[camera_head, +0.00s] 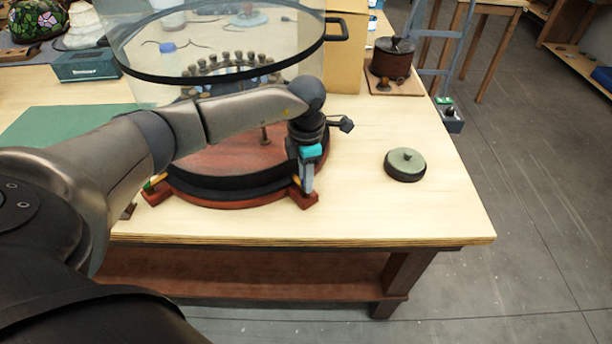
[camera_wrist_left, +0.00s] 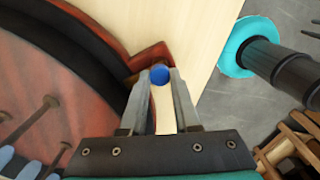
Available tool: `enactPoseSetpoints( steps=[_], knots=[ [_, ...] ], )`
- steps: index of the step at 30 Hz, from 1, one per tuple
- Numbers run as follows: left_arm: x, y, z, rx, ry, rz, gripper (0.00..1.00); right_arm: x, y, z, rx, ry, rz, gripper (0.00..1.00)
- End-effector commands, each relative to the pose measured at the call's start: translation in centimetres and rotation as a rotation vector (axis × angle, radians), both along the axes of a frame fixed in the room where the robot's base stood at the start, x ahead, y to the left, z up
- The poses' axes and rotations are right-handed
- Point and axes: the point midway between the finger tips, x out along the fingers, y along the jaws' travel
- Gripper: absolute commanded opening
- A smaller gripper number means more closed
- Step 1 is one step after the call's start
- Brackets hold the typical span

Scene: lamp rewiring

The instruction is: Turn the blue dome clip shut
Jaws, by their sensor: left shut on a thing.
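The blue dome clip (camera_wrist_left: 160,78) shows in the left wrist view as a round blue knob between my fingertips. It sits by a red corner foot of the round red base (camera_head: 312,201). My left gripper (camera_head: 307,187) points down at the base's front right foot and is shut on the clip; it also shows in the left wrist view (camera_wrist_left: 159,88). In the head view the gripper hides the clip. The clear dome (camera_head: 125,35) with a black band stands behind my arm. A green clip (camera_head: 148,186) is at the base's left foot. My right gripper is not in view.
A round grey-green lidded piece (camera_head: 405,165) sits to the right on the table. A cardboard box (camera_head: 346,60) and a dark round pot (camera_head: 391,62) stand at the back. The table (camera_head: 420,225) is clear at its front right, where its edge drops to the floor.

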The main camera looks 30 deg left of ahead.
Motion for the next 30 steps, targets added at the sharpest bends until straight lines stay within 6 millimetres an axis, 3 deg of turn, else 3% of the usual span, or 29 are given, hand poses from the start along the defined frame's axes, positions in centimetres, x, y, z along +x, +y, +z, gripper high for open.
enactPoseSetpoints(
  steps=[4, 5, 12, 23, 30],
  knots=[
    [0.0, 0.0, 0.0, 0.000, 0.001, 0.002, 0.00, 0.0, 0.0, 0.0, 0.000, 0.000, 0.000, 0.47],
    [0.0, 0.0, 0.0, 0.000, 0.001, 0.002, 0.33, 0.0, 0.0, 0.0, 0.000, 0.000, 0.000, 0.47],
    [0.0, 0.0, 0.0, 0.000, 0.001, 0.001, 0.60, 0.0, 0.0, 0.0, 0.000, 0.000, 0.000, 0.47],
    [0.1, 0.0, 0.8, 0.000, -0.001, 0.000, 0.60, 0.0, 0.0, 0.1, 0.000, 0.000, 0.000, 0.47],
    [0.1, 0.1, 5.5, 0.000, -0.006, 0.000, 0.60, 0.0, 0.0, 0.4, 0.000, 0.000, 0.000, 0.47]
  ],
)
